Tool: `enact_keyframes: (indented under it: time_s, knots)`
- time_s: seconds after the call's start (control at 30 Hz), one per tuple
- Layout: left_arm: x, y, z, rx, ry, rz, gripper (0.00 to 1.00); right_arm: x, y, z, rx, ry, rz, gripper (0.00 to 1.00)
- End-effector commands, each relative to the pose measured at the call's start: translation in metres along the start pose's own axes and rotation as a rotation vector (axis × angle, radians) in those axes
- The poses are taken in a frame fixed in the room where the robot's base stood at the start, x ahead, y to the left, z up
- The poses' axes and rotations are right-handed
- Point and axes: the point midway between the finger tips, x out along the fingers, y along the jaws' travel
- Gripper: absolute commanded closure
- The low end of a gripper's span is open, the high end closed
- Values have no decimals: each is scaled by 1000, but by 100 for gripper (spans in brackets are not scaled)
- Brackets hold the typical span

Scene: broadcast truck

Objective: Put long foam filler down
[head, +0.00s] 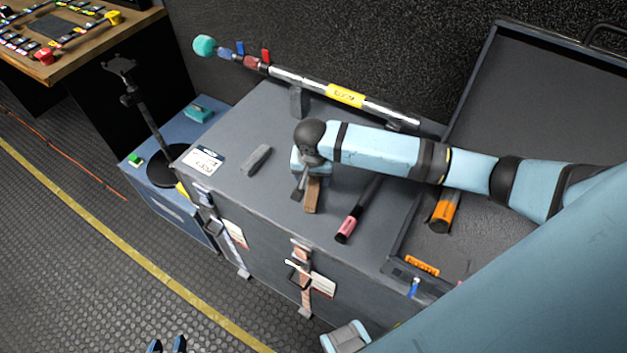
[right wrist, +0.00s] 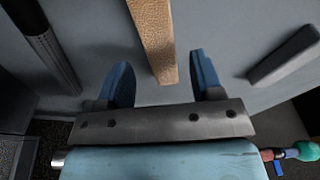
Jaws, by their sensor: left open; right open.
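A long brown block (head: 313,196) with a grainy surface lies on the grey case top (head: 235,135); a shorter grey block (head: 256,160) lies to its left. I cannot tell for sure which is the long foam filler. My right gripper (head: 304,183) is over the brown block and hides its far end. In the right wrist view, my open fingers (right wrist: 162,75) stand apart, with the brown block (right wrist: 154,40) ahead of the gap and clear of both fingers. The grey block (right wrist: 284,56) is off to the right there. My left gripper (head: 167,345) is open and empty at the bottom edge, over the floor.
A pink-ended dark tube (head: 350,222) lies right of the brown block. A long pole with a yellow label (head: 345,95) rests on supports along the back. An open tray (head: 440,245) with an orange-ended tube is at right. A black stand (head: 165,165) is left.

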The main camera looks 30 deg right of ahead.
Motion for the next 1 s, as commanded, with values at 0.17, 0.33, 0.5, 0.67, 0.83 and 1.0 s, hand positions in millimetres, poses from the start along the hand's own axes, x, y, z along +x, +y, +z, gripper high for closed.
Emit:
enact_keyframes:
  time_s: [0.17, 0.33, 0.5, 0.67, 0.83, 1.0]
  knots:
    - [-2, 0, -3, 4, 2, 0, 57, -41, -1, -1, 0, 2, -3, 40]
    - [-3, 0, -4, 7, 5, 0, 57, -67, -1, 0, 0, 1, -3, 40]
    - [-4, 0, -4, 9, 7, -1, 57, -78, 0, 0, 0, 0, -1, 40]
    - [-4, 0, -3, 10, 5, -1, 57, -80, 0, 0, 0, 0, 0, 40]
    - [-4, 0, -3, 10, 3, -1, 57, -79, 0, 0, 0, 0, 0, 40]
    - [-4, 0, -2, 10, 2, -1, 57, -79, 0, 0, 0, 0, 0, 40]
